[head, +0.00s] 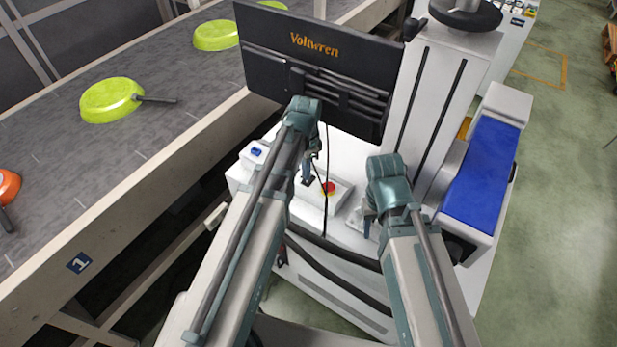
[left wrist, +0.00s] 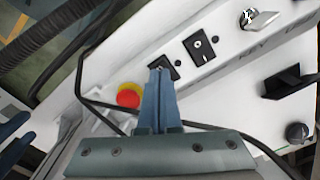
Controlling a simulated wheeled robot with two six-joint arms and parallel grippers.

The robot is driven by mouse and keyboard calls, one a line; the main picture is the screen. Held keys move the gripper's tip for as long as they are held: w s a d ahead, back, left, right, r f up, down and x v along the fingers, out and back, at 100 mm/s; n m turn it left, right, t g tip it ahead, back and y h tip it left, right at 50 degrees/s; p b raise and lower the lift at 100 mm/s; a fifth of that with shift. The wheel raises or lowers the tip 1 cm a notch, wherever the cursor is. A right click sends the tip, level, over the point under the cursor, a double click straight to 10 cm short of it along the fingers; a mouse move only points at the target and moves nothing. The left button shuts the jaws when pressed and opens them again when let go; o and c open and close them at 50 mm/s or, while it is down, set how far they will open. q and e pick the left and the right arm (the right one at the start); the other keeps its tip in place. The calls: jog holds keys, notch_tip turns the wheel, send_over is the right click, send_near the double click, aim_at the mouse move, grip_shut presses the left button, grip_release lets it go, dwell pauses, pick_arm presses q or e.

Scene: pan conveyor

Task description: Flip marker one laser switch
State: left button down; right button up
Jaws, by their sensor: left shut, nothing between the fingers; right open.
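My left gripper (head: 307,181) is over the white control panel (head: 339,199) of the marking machine, just left of a red stop button (head: 328,188). In the left wrist view its fingers (left wrist: 159,72) are shut with nothing between them. Their tips are at a small black switch (left wrist: 172,66) and partly cover it; I cannot tell if they touch it. A second black switch (left wrist: 200,46) is beside it, further right. No readable label shows which one is the laser switch. My right gripper (head: 369,226) is open, over the machine's front right.
In the left wrist view, the red button (left wrist: 128,97) is left of the fingers, and a silver key (left wrist: 262,18) and a dark knob (left wrist: 297,132) are right. A dark monitor (head: 318,55) stands behind the panel. A conveyor (head: 150,150) with green pans (head: 109,100) runs left.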

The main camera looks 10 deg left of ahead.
pick_arm(q)
jog(key=shift+f+b, duration=0.5)
dwell(0.8)
jog(key=shift+s+a+f+b, duration=0.15)
jog(key=shift+a+f+b, duration=0.1)
jog(key=shift+f+b, duration=0.4)
jog(key=shift+r, duration=0.2)
jog(key=shift+r+p, duration=0.5)
jog(key=shift+p, duration=0.2)
jog(key=shift+w+d+r+p, duration=0.2)
jog(key=shift+d+r+p, duration=0.2)
jog(key=shift+r+p, duration=0.35)
jog(key=shift+a+r+p, duration=0.1)
jog(key=shift+r+p, duration=0.5)
notch_tip(320, 180, up, 3)
jog(key=p, duration=0.3)
jog(key=shift+r, duration=0.2)
jog(key=shift+f, duration=0.1)
